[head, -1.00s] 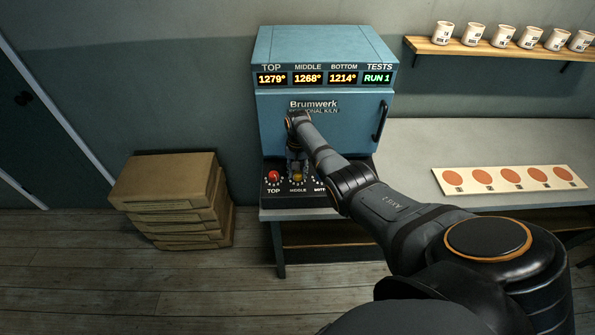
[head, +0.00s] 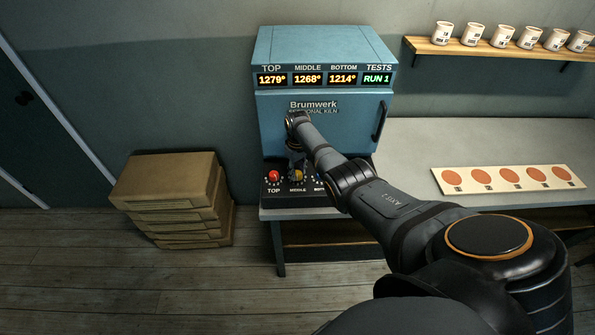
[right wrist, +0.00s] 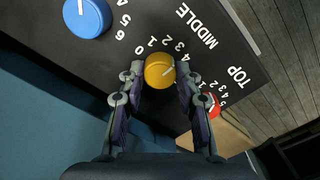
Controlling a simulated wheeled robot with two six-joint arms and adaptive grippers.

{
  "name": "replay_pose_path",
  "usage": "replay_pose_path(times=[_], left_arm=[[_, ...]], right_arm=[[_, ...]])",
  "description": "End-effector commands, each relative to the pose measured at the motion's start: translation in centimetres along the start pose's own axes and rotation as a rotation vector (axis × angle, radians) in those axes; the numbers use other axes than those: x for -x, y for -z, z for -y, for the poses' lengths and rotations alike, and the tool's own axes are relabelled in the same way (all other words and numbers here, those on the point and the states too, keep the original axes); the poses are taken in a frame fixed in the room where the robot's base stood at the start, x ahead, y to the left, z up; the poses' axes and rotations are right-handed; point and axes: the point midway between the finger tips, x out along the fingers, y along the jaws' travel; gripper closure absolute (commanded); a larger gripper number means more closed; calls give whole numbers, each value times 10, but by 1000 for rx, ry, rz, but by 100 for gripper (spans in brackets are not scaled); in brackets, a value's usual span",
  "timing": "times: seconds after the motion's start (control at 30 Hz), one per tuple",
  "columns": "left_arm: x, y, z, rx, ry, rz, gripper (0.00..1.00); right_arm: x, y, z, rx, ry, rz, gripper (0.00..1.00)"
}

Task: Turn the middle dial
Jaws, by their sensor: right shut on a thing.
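The middle dial is a yellow knob (right wrist: 159,70) on the black control panel, with a white pointer line and a ring of printed numbers. In the head view the yellow knob (head: 297,174) shows just below my right gripper (head: 297,167). In the right wrist view the fingers of my right gripper (right wrist: 160,80) are shut on the knob, one on each side. My left gripper is not in view.
A red TOP dial (right wrist: 212,106) and a blue dial (right wrist: 87,17) flank the yellow one. The kiln (head: 325,60) displays 1279°, 1268°, 1214° and RUN 1. Stacked boxes (head: 165,183) stand left; a sample board (head: 508,179) lies on the table right.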

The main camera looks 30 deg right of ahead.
Motion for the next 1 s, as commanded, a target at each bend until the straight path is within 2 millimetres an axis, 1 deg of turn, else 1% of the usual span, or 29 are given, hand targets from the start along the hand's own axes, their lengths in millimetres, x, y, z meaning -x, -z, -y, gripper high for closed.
replay_pose_path(times=[0.3,0.77,0.8,0.97,1.0], left_arm=[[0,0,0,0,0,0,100],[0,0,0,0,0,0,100],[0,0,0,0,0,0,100],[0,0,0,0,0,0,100],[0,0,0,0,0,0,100]], right_arm=[[1,1,0,94,-1,-3,98],[1,1,0,107,-1,-3,98],[1,1,0,106,-1,-3,65],[1,1,0,106,-1,-2,43],[1,1,0,106,-1,-2,43]])
